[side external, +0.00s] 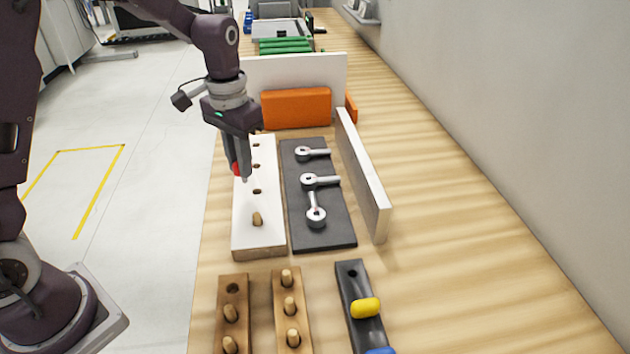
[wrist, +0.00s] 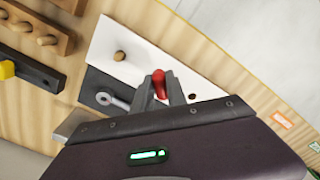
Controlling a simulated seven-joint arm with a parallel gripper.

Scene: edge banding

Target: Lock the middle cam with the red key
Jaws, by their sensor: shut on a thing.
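My gripper (side external: 238,170) is shut on the red key (wrist: 159,83), over the white board (side external: 265,238). Only a little red (side external: 236,168) shows at the fingertips in the side view. The dark plate (side external: 325,238) to the right carries three metal cams with lever arms. The middle cam (side external: 310,181) and the far cam (side external: 303,153) have arms pointing right. The near cam (side external: 316,216) has its arm pointing away toward the middle one. The key is left of the middle cam and apart from it. One cam (wrist: 104,98) shows in the wrist view; the gripper hides the others.
The white board has several holes and one wooden peg (side external: 257,219). A white upright strip (side external: 363,180) borders the plate's right. An orange block (side external: 296,107) stands behind. In front are wooden peg racks (side external: 234,280) and a dark rack (side external: 350,272) with a yellow key (side external: 365,308).

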